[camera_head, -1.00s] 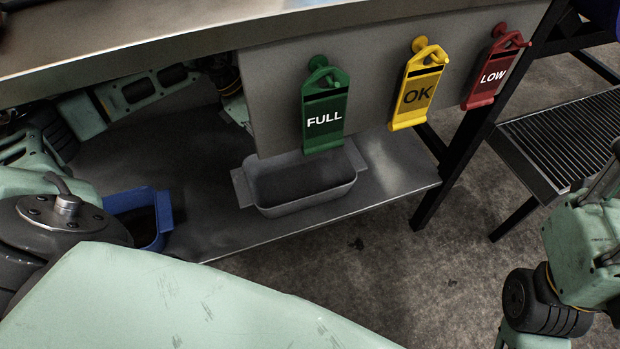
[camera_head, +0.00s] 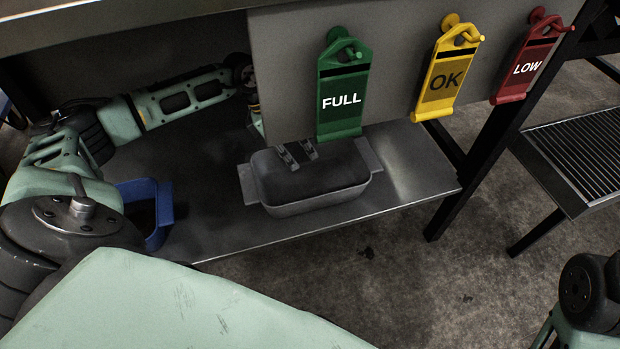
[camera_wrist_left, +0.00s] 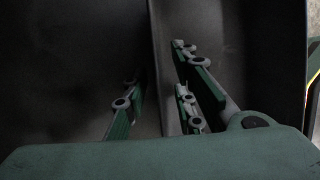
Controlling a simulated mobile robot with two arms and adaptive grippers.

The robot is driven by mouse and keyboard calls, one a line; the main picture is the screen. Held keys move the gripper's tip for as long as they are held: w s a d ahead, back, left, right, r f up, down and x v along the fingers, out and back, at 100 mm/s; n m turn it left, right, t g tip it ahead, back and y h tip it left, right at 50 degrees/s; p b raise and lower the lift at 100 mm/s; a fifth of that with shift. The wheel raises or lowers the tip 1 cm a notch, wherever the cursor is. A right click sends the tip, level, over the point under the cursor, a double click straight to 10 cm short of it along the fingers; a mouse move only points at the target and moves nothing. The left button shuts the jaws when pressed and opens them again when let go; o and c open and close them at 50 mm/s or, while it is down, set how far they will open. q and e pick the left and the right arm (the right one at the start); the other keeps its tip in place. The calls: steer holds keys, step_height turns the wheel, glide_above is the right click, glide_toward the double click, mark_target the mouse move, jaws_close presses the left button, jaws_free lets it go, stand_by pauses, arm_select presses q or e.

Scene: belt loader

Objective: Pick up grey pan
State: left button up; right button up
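The grey pan (camera_head: 318,201) stands on the metal lower shelf in the head view, with a flat handle at its left and right ends. My left gripper (camera_head: 297,153) reaches from behind the hanging panel, and its two fingertips show apart over the pan's far side. In the left wrist view the gripper (camera_wrist_left: 160,98) is open, its fingers on either side of a pale ridge between dark grey surfaces. Whether the fingers touch the pan, I cannot tell. The right gripper is not in view.
A blue bin (camera_head: 158,226) stands on the shelf (camera_head: 228,238) left of the pan. Green FULL (camera_head: 343,92), yellow OK (camera_head: 446,75) and red LOW (camera_head: 530,60) tags hang on the grey panel (camera_head: 285,70) above. A ribbed rack (camera_head: 580,155) stands at right.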

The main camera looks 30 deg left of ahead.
arm_select(q)
steer(key=shift+c, duration=0.5)
jaws_close()
steer(key=shift+r, duration=0.2)
